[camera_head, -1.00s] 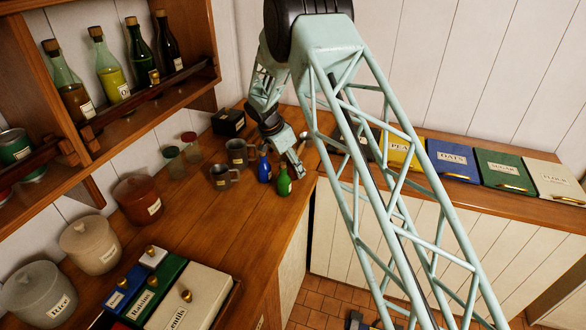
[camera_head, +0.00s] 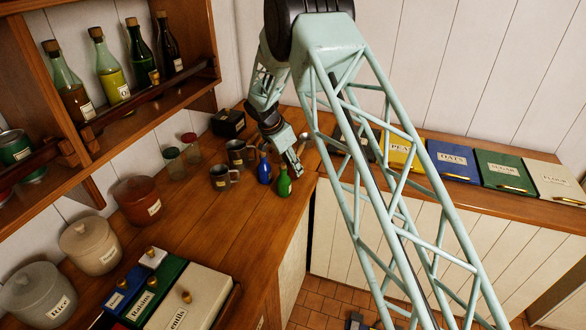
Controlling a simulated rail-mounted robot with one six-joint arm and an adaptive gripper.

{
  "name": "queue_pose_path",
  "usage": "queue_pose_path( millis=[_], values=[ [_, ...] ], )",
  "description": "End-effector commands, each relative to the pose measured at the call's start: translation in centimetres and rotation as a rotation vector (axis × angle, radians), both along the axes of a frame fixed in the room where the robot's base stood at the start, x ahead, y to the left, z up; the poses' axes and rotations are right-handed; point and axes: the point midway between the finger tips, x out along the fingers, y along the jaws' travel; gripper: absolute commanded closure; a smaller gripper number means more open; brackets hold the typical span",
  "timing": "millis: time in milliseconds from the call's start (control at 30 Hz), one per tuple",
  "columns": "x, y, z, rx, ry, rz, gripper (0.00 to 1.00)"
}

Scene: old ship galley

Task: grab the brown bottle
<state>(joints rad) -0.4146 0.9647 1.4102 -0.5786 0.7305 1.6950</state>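A dark brown bottle (camera_head: 169,48) with a cork stands at the right end of the upper wall shelf row. Another corked bottle with brown contents (camera_head: 72,95) stands at the left end of that row. My gripper (camera_head: 295,165) is low over the far end of the wooden counter, far to the right of the shelf. It is beside a small blue bottle (camera_head: 264,170) and a small green bottle (camera_head: 284,184). Its fingers are small and partly hidden, so I cannot tell whether they are open or what is behind them.
Two metal mugs (camera_head: 221,178) (camera_head: 237,153), red-lidded jars (camera_head: 190,150) and a dark box (camera_head: 228,123) stand left of my gripper. Canisters and boxes line the near counter (camera_head: 215,225). Labelled bins (camera_head: 455,160) fill the right counter.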

Motion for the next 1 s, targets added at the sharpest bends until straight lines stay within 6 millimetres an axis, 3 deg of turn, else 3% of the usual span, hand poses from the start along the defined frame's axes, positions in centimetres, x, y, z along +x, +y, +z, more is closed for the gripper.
queue_pose_path(
  millis=[600,1000],
  values=[
    [0.1,0.1,7.5,0.001,-0.003,0.0,0.84],
    [0.1,0.0,9.5,0.0,-0.002,-0.001,0.84]
  ],
)
